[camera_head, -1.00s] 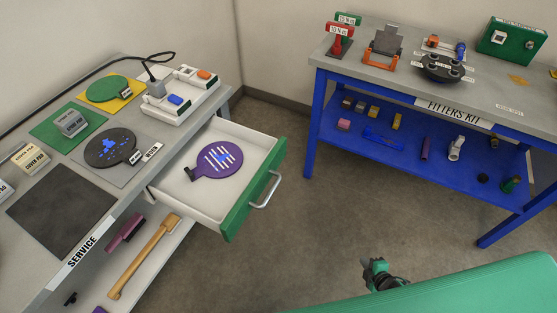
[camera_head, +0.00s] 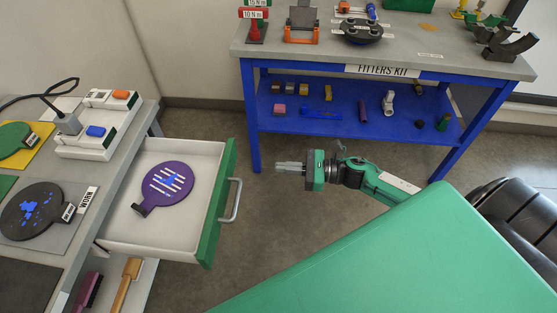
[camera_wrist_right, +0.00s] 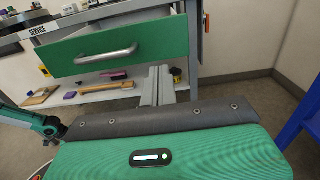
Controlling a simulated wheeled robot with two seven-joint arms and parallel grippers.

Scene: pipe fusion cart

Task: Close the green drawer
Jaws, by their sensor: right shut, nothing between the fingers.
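The green drawer (camera_head: 213,222) stands pulled out of the grey service bench in the head view. Its white tray holds a purple round paddle (camera_head: 178,197) with white stripes. A silver bar handle (camera_head: 234,201) is on its green front. My right gripper (camera_head: 278,165) is shut and empty, to the right of the drawer front and apart from it, fingers pointing left. In the right wrist view the green front (camera_wrist_right: 150,40) and handle (camera_wrist_right: 105,56) lie ahead and left of the closed fingers (camera_wrist_right: 158,72). My left gripper is not in view.
A blue-framed fitters kit table (camera_head: 390,69) stands at the back right. The service bench (camera_head: 87,205) carries a power strip (camera_head: 98,135) and discs. A wooden-handled tool (camera_head: 128,284) lies on the shelf below. The floor between drawer and gripper is clear.

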